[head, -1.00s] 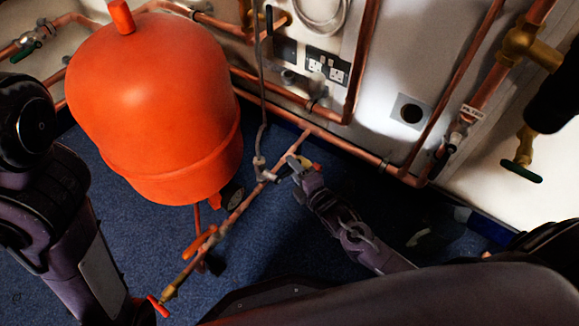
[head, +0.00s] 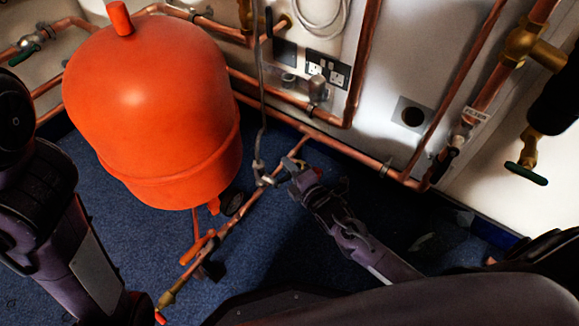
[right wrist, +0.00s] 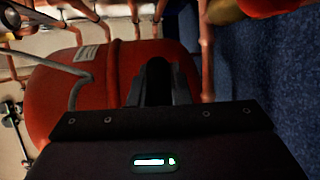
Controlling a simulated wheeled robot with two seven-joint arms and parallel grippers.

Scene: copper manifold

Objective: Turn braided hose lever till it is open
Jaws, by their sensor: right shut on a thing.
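The braided hose (head: 262,100) is a thin grey line that hangs down past the right side of the orange tank. It meets a grey fitting (head: 264,174) on the copper pipe near the floor. My right gripper (head: 290,178) is beside this fitting, on its right, and is shut on a small lever that its fingers mostly hide. In the right wrist view a dark piece (right wrist: 158,72) shows between the fingers. The lever's exact angle cannot be told. My left arm comes in at the left; its gripper does not show clearly.
The large orange tank (head: 155,110) stands left of my right gripper. Wall pipes (head: 340,146) and a green-handled valve (head: 526,172) are at the right. Blue carpet is open between.

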